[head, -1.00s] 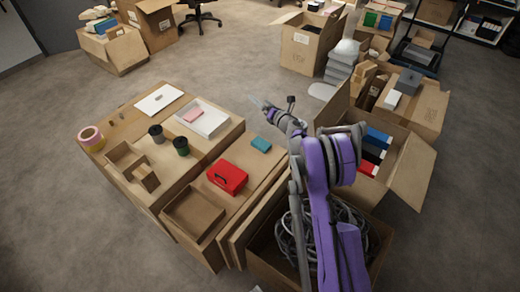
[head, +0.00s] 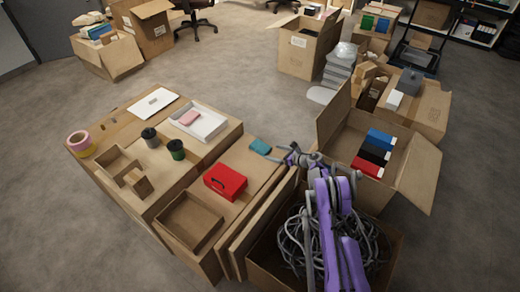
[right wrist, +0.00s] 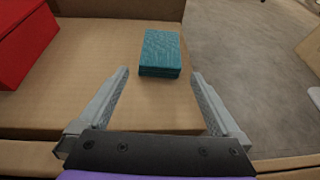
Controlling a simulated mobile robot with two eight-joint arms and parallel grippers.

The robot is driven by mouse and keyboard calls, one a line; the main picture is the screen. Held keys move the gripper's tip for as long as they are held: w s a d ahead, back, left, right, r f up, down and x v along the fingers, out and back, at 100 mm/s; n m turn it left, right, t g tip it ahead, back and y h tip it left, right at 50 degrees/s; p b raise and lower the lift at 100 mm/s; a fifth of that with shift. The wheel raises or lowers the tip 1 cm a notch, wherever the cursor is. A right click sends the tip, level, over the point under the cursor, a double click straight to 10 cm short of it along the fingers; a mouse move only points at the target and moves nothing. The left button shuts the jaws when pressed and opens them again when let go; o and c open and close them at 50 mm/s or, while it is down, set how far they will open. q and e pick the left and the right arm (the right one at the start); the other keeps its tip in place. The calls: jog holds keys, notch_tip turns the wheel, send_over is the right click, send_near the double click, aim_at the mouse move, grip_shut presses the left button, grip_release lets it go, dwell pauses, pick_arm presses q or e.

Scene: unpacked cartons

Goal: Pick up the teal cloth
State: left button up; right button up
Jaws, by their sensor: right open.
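The teal cloth (head: 260,146) is a small folded block lying on the cardboard surface (head: 240,196), near its far right edge. It also shows in the right wrist view (right wrist: 161,52), ahead of the fingertips and roughly between their lines. My right gripper (head: 277,154) is open and empty, close to the cloth on its near right side. In the right wrist view its two fingers (right wrist: 160,73) are spread wide, with the cloth's near edge at about fingertip level. My left gripper is not in view.
A red case (head: 226,181) stands left of the cloth. A white tray (head: 214,128) with a pink item lies farther left. A carton of cables (head: 262,262) is below my right arm, and an open carton with binders (head: 421,176) stands right. Floor beyond the cloth is clear.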

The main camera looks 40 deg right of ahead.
aim_at(267, 150)
jog(key=b+x, duration=0.1)
jog(key=x, duration=0.4)
jog(key=shift+w+a+r+b, duration=0.1)
jog(key=shift+w+b, duration=0.15)
jog(key=shift+b, duration=0.05)
jog(key=c, duration=1.2)
